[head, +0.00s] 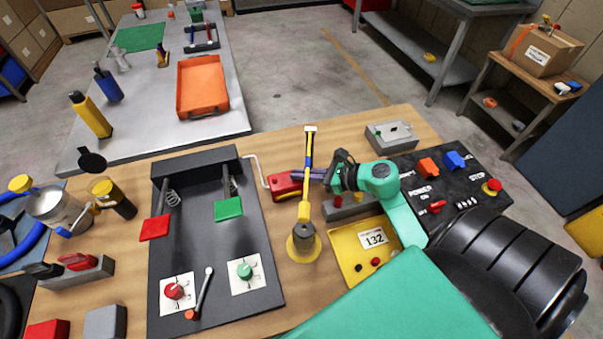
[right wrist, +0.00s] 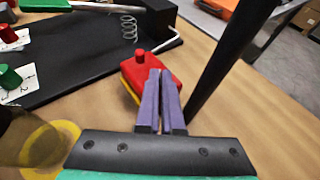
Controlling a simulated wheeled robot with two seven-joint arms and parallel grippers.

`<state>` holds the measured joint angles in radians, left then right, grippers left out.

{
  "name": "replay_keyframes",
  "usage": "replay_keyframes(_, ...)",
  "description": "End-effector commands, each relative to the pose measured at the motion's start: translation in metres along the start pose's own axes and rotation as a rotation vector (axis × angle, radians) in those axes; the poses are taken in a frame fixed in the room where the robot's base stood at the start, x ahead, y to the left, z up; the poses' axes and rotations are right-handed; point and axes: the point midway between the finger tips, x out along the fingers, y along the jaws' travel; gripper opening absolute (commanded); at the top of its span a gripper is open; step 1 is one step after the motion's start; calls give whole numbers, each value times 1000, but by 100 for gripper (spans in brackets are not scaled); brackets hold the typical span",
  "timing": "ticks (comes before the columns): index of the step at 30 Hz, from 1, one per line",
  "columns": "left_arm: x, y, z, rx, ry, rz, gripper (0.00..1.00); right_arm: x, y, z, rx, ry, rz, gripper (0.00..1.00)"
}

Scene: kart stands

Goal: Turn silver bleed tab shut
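A red block with a yellow lower part (head: 284,184) sits on the wooden bench, at the end of a thin silver pipe (head: 258,170). The right wrist view shows this red block (right wrist: 150,75) with a small red knob on top. I cannot make out a silver bleed tab; it may be hidden behind my fingers. My right gripper (head: 304,175) reaches in from the right, its purple fingers close together at the block's near side. In the right wrist view its fingertips (right wrist: 160,74) overlap the block; I cannot tell if they touch. My left gripper is not in view.
A black pedal board (head: 205,245) lies left. A yellow tray (head: 350,240) and a black switch panel (head: 447,180) lie right.

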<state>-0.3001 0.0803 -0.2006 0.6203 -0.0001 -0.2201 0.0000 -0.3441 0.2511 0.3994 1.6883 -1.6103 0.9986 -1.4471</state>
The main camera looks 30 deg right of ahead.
Motion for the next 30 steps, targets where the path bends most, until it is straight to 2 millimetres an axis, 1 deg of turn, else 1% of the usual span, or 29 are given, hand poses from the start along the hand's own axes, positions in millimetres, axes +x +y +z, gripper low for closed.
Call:
replay_keyframes(28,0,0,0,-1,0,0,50,0,1,-2,1,3,4,0)
replay_keyframes(29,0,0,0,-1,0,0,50,0,1,-2,1,3,4,11)
replay_keyframes(30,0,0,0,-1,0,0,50,0,1,-2,1,3,4,27)
